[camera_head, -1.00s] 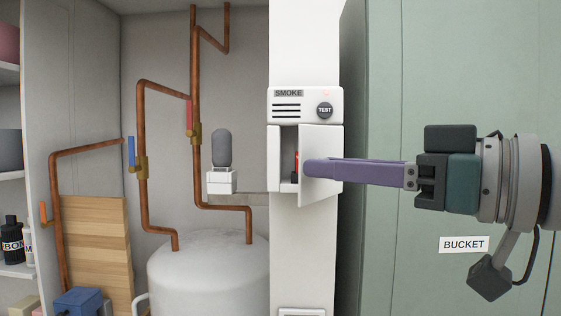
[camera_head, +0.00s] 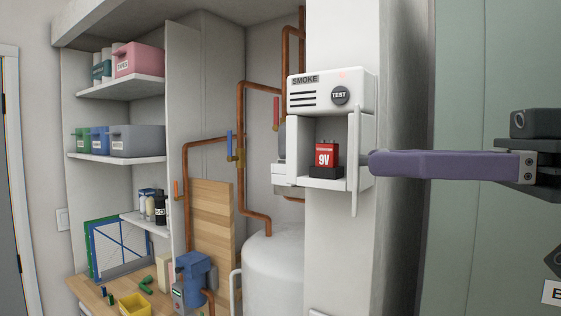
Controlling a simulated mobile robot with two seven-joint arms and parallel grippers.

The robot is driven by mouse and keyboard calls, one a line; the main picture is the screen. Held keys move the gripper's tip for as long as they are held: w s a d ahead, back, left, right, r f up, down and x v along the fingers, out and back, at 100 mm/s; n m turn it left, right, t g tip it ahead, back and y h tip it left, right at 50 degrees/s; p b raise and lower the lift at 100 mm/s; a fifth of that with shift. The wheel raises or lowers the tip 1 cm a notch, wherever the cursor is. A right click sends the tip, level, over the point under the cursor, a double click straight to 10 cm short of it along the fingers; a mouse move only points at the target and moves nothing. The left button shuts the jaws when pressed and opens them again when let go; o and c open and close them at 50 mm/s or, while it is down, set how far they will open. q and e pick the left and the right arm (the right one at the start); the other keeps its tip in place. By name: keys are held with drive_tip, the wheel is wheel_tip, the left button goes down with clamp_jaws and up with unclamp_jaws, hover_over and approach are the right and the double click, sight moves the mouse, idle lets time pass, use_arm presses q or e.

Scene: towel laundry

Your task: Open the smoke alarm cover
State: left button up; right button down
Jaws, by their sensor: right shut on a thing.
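The white smoke alarm (camera_head: 318,83) is fixed to a white column, with a SMOKE label and a dark TEST button (camera_head: 340,95). Its cover (camera_head: 355,185) stands swung out at the right side of the lower compartment, seen nearly edge-on. The compartment is open to view and a red 9V battery (camera_head: 326,155) sits in it on a black holder. My right gripper (camera_head: 373,163) comes in from the right, its purple fingers shut on the cover; the exact contact at the fingertips is hard to see. My left gripper is not in view.
A green cabinet (camera_head: 470,60) is close behind my right arm. Left of the column are copper pipes (camera_head: 241,110), a white tank (camera_head: 272,265), shelves with bins (camera_head: 137,140), and a wooden bench with a yellow tray (camera_head: 134,305). The space before the alarm is clear.

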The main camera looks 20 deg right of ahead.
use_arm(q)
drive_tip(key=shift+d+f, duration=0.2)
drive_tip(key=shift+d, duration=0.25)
use_arm(e)
drive_tip(key=shift+d+n+g+y, duration=0.55)
drive_tip(key=shift+d+n+g, duration=0.25)
drive_tip(key=shift+g, duration=0.45)
drive_tip(key=shift+d+n+g+y, duration=0.6)
drive_tip(key=shift+n+g, duration=0.3)
drive_tip(key=shift+g, duration=0.35)
drive_tip(key=shift+r, duration=0.1)
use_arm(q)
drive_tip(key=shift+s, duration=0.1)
use_arm(e)
drive_tip(key=c, duration=0.7)
unclamp_jaws()
drive_tip(key=shift+c, duration=0.2)
use_arm(q)
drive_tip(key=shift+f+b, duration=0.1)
drive_tip(key=shift+b, duration=0.2)
